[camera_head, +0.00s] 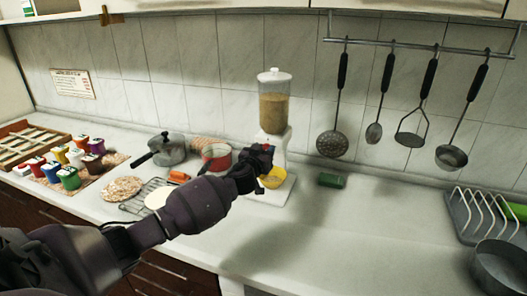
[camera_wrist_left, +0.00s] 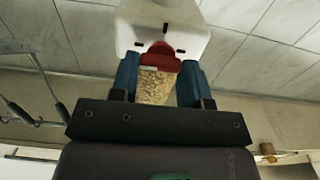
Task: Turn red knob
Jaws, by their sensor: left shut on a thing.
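The red knob (camera_wrist_left: 160,58) is on the front of the white dispenser body (camera_wrist_left: 165,22), which shows inverted in the left wrist view. My left gripper (camera_wrist_left: 160,76) has its two blue fingers on either side of the knob and is shut on it. In the head view my left gripper (camera_head: 264,158) is at the dispenser (camera_head: 274,104) and hides the knob. The dispenser's clear container holds brownish grains. A yellow bowl (camera_head: 272,179) stands under it, partly hidden by my gripper. My right gripper is not in view.
A grey pot (camera_head: 166,152) and a red pot (camera_head: 217,157) stand left of the dispenser, with several colored jars farther left. Utensils hang on the wall. The counter at center right is clear.

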